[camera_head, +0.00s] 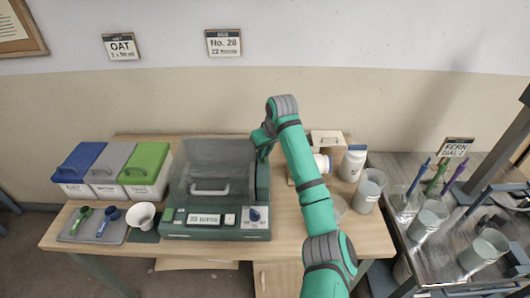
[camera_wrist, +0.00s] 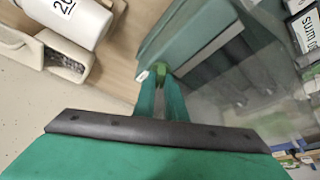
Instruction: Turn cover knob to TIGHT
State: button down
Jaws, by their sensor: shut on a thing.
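The green machine (camera_head: 215,233) stands mid-table with a clear grey cover (camera_head: 215,155) and a grey handle (camera_head: 209,190). My gripper (camera_head: 264,158) is at the machine's right side, near the cover's upper right, partly hidden by my arm. In the wrist view my gripper (camera_wrist: 160,80) is shut on a small green knob (camera_wrist: 161,68) beside the machine's dark green body (camera_wrist: 190,35). A small white mark (camera_wrist: 142,75) sits just left of the knob. The knob's setting cannot be read.
Blue, grey and green lidded bins (camera_head: 145,165) stand at the left, with scoops on a tray (camera_head: 92,236) and a white cup (camera_head: 142,215) in front. A metal cart (camera_head: 440,240) is at far right.

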jog(key=shift+a+m+t+h, duration=0.1)
jog(key=shift+m+t+h, duration=0.45)
jog(key=shift+m, duration=1.65)
jog(key=shift+h, duration=0.25)
jog(key=c, duration=2.1)
grip_release()
jog(key=shift+g, duration=0.25)
